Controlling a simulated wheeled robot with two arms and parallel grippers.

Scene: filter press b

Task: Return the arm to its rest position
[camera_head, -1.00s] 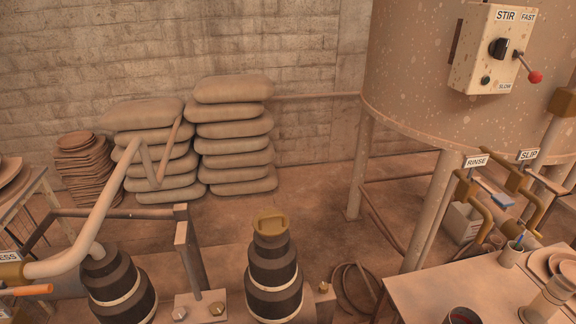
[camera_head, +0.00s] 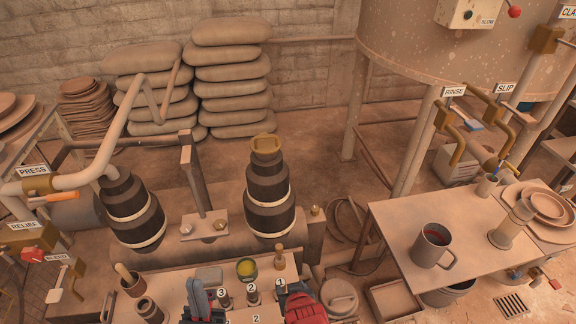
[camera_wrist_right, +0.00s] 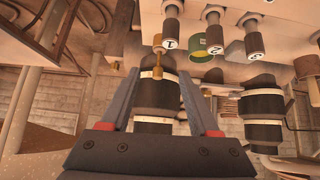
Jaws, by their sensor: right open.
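My left gripper (camera_head: 197,288) shows at the bottom of the head view, in front of the numbered items on the bench; whether its fingers are apart is unclear. My right gripper (camera_head: 298,294) shows beside it to the right, mostly as a red part cut by the lower edge. In the right wrist view my right gripper (camera_wrist_right: 158,82) has its two fingers wide apart, with nothing held between them. A dark banded cylinder (camera_wrist_right: 157,95) and a thin brass-coloured rod appear beyond the gap.
Small numbered dark-handled items stand by a green-rimmed pot (camera_head: 246,268). Two black banded columns (camera_head: 269,205) rise behind. A side table (camera_head: 400,225) with a mug (camera_head: 433,246) is at right. PRESS and RELIEF levers are at left. Floor between columns and table is partly clear.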

